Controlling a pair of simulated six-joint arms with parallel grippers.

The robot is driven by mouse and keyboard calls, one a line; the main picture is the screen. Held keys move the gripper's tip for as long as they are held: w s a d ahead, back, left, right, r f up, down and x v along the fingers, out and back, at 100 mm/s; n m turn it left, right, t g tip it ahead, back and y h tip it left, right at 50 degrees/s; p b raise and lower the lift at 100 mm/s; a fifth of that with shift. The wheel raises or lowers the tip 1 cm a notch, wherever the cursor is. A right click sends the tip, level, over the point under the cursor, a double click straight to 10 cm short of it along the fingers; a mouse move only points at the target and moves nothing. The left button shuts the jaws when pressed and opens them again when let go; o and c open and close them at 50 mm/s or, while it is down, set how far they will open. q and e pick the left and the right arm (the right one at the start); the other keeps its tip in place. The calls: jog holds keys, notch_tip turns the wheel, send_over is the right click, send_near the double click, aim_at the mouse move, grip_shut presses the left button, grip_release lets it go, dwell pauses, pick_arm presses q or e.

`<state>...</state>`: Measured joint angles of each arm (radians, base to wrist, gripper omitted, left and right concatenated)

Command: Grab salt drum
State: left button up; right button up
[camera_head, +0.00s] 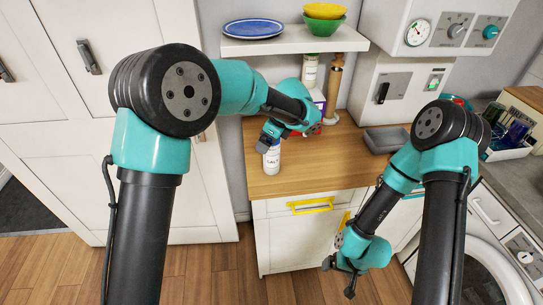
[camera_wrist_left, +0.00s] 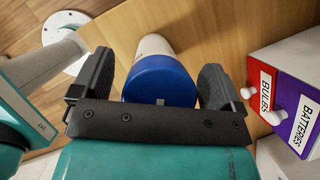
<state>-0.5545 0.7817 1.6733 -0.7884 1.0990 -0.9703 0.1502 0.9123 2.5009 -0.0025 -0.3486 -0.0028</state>
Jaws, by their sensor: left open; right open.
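The salt drum (camera_head: 271,160) is a white cylinder with dark lettering, upright on the wooden counter near its left edge. In the left wrist view its blue lid (camera_wrist_left: 160,82) lies between the fingers. My left gripper (camera_head: 268,137) is open just above and around the top of the drum, with a gap on each side of the lid in the wrist view. The gripper hides the drum's top in the head view. My right gripper (camera_head: 339,277) is open and empty, low in front of the cabinet.
A red box labelled BULBS (camera_wrist_left: 265,88) and a purple box labelled BATTERIES (camera_wrist_left: 300,122) stand right of the drum in the wrist view. A grey tray (camera_head: 386,139) lies on the counter.

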dwell(0.4)
pick_arm(q)
jog(key=c, duration=1.4)
jog(key=shift+r, duration=0.1)
